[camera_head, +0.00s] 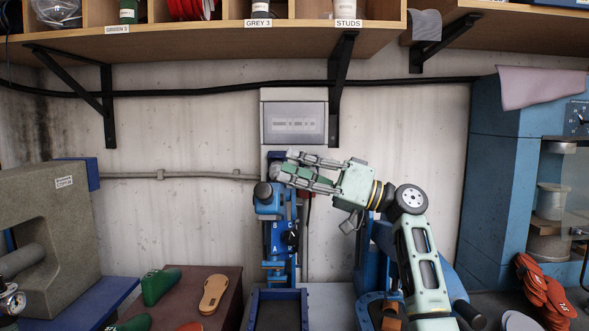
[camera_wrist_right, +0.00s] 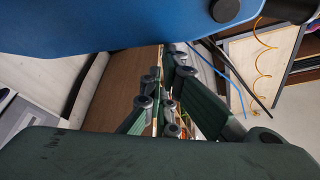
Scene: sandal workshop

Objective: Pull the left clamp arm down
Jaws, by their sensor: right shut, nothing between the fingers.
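A blue clamp machine (camera_head: 280,235) stands upright at the centre of the head view, with a dial lettered A, B and C on its front. A dark round knob (camera_head: 263,190) sticks out at its upper left; I take this for the end of the left clamp arm. My right gripper (camera_head: 284,165) is shut and empty. Its fingertips point left, just above and right of the knob; I cannot tell whether they touch the machine. In the right wrist view a large blue part (camera_wrist_right: 120,25) crosses the top, close to the fingers. My left gripper is out of view.
A second blue machine (camera_head: 368,285) stands right of the clamp, partly behind my right arm. Green and tan shoe forms (camera_head: 213,293) lie on a brown surface at the left. A wooden shelf (camera_head: 200,45) spans above; a blue cabinet (camera_head: 500,170) stands right.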

